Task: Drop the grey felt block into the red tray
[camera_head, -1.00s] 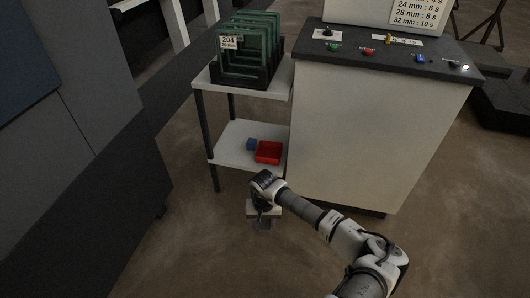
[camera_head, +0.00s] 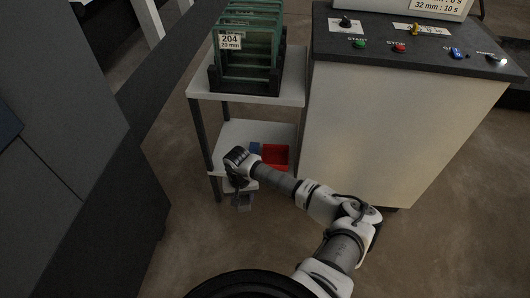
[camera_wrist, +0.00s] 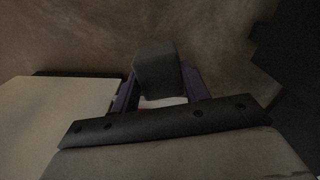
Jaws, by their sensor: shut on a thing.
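The grey felt block (camera_wrist: 156,72) is a dark grey block in the wrist view, held between the two fingers of my gripper (camera_wrist: 158,88). My gripper is shut on it. In the head view my gripper (camera_head: 243,200) hangs low in front of the cart's lower shelf, to the left of the red tray; the block cannot be made out there. The red tray (camera_head: 275,156) lies on the lower shelf at its right side, partly hidden by my arm.
A blue block (camera_head: 255,147) sits left of the tray on the white lower shelf (camera_head: 240,130). A pale cabinet (camera_head: 380,130) with buttons stands close on the right. Open floor lies in front.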

